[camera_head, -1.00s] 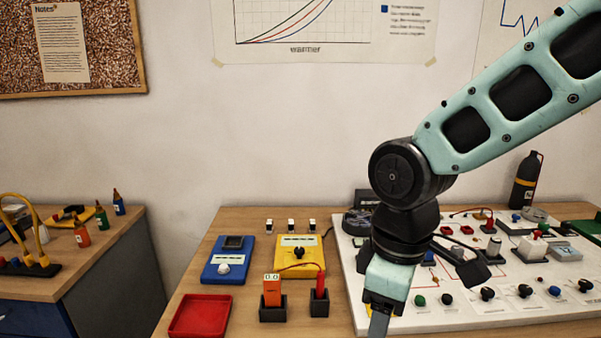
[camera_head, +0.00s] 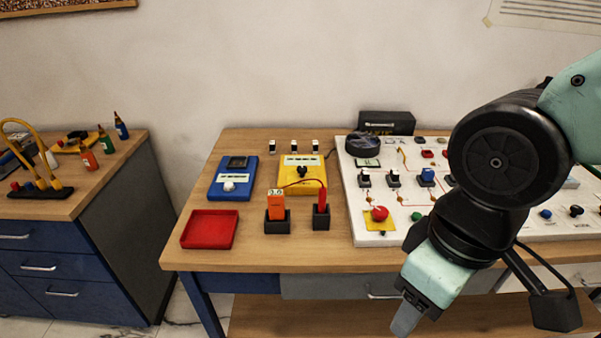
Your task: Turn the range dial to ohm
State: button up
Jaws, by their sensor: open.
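A yellow meter (camera_head: 316,188) lies on the table with a black dial (camera_head: 302,171) on its face and a pale label strip above it. The marks around the dial are too small to read. A blue unit (camera_head: 231,190) with a dark screen and a white knob (camera_head: 229,186) lies to its left. I cannot tell for sure which knob is the range dial. My gripper (camera_head: 404,318) hangs in front of the table's front edge, below the white panel, to the right of and nearer than the yellow meter. It touches nothing and looks empty; its fingers are seen edge-on.
An orange probe (camera_head: 276,207) and a red probe (camera_head: 321,195) stand in dark holders in front of the yellow meter. A red tray (camera_head: 209,230) lies at front left. A white panel (camera_head: 374,238) with knobs and a red button fills the right, partly hidden by my arm.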

aim_at(302, 170)
jog(key=i+j, duration=0.2)
jog(key=j, duration=0.15)
jog(key=i+j, duration=0.2)
jog(key=j, duration=0.15)
jog(key=i+j, duration=0.25)
